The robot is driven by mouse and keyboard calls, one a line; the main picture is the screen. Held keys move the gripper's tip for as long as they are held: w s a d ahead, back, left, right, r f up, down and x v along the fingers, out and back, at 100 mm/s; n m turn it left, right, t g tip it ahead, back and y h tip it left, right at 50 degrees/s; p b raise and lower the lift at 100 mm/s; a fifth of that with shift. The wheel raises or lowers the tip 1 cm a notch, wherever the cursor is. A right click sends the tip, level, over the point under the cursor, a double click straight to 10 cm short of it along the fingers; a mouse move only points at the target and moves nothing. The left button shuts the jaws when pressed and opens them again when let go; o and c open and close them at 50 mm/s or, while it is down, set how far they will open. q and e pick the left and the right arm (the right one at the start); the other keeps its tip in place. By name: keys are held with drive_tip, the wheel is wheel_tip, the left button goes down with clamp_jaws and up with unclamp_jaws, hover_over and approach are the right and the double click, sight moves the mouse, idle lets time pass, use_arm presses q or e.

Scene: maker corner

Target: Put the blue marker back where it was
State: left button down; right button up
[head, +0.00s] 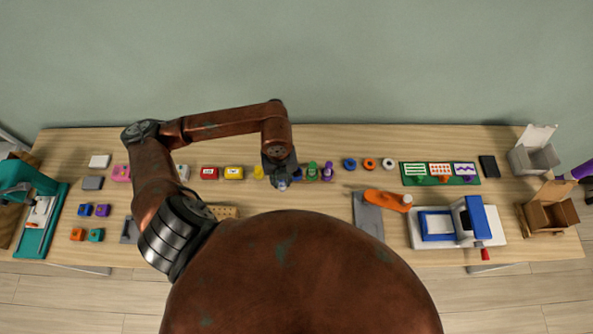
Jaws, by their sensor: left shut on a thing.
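My left gripper (282,183) points down over the back middle of the table, in the row of small coloured items. It is shut on a small blue thing, which looks like the blue marker (283,187); only a little of it shows under the fingers. A yellow item (258,172) stands just left of the gripper. Whether the blue marker touches the table is hidden from this angle. My right gripper is not in view.
An orange tool (388,200) rests over a grey plate (368,217). A blue-and-white machine (470,220) and open boxes (552,207) stand at right.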

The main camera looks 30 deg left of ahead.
use_arm(q)
drive_tip(key=w+f, duration=0.6)
drive_tip(key=w, duration=0.1)
drive_tip(key=w+a+f+p, duration=0.1)
drive_tip(key=w+f, duration=0.2)
drive_tip(key=w, duration=0.1)
drive_tip(key=shift+w+a, duration=0.1)
drive_tip(key=shift+w, duration=0.1)
drive_tip(key=shift+f, duration=1.4)
drive_tip(key=shift+f, duration=0.1)
drive_tip(key=c, duration=2.2)
unclamp_jaws()
drive_tip(key=shift+f, duration=0.1)
drive_tip(key=shift+o, duration=0.9)
